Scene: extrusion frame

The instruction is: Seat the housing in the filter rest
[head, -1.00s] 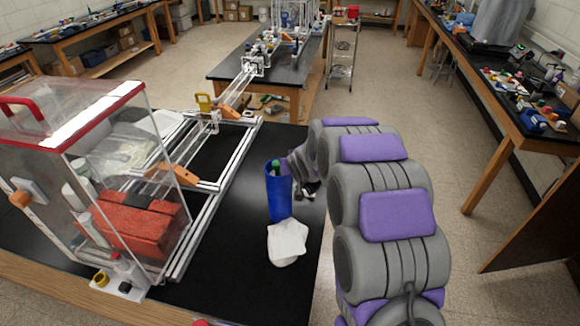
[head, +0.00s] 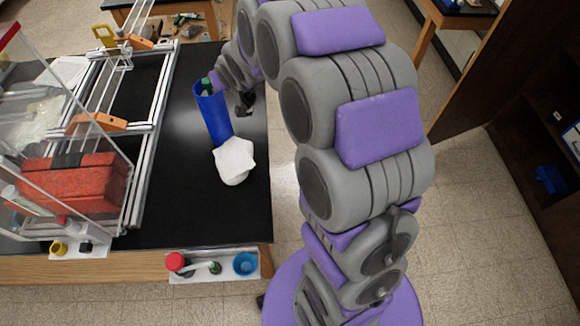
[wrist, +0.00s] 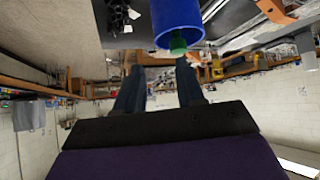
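A blue cylinder (head: 212,115), which looks like the housing, stands on the black bench top with a green piece (head: 207,86) at its top. It also shows in the wrist view (wrist: 177,20), its green piece close beyond the right fingertip. My gripper (wrist: 160,65) is open, its two dark fingers apart with nothing held between them. In the head view my arm's end is beside the cylinder's top; the fingers are hard to make out there. A blue ring-like cup (head: 245,263) on a white plate at the bench's front edge may be the filter rest; I cannot tell for sure.
A crumpled white cloth (head: 234,160) lies against the cylinder's foot. A small black object (head: 245,103) is to its right. An aluminium extrusion frame (head: 150,130) and a clear enclosure with a red case (head: 70,185) stand at left. A red-capped item (head: 175,262) sits beside the cup.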

